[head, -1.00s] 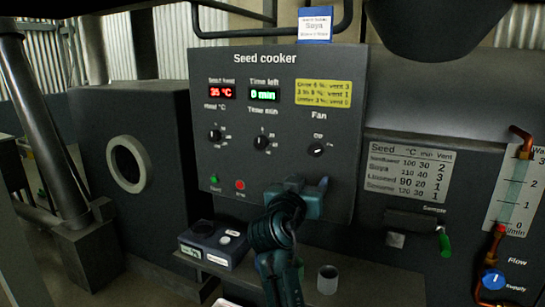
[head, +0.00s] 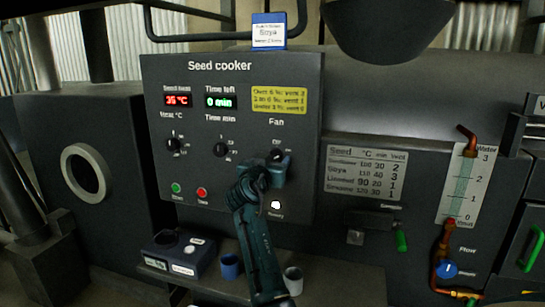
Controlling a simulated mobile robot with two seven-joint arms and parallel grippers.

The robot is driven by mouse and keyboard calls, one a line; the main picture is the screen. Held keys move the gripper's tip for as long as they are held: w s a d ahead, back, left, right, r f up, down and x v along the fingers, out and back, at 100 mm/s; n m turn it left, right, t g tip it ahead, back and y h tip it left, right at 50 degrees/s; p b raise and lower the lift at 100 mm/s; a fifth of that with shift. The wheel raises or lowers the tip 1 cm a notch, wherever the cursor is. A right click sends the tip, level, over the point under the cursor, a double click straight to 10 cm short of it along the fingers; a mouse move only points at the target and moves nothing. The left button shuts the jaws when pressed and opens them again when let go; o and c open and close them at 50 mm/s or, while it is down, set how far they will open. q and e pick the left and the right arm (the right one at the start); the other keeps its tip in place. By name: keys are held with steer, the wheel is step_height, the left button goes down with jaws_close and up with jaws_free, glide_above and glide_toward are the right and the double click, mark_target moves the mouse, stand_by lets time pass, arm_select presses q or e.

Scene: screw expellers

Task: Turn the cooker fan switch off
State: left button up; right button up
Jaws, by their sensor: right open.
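The seed cooker panel (head: 240,75) stands upright in the middle of the head view. Its fan switch (head: 276,155) is a small dark knob under the "Fan" label at the panel's right side, with an "Off" mark above it. My right gripper (head: 277,163) is open in front of the fan switch, its fingers at the knob. The fingers partly cover the knob, so I cannot tell its setting or whether they touch it. My left gripper is not in view.
Two other knobs, heat (head: 173,145) and time (head: 220,150), sit left of the fan switch. Below are a green button (head: 176,188), a red button (head: 201,192) and a lit white lamp (head: 276,205). A ledge below holds a small box (head: 178,254) and cups (head: 293,280).

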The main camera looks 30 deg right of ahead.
steer(key=shift+w+d, duration=0.2)
steer(key=shift+d, duration=0.1)
steer(key=shift+c, duration=0.4)
steer(key=c, duration=0.9)
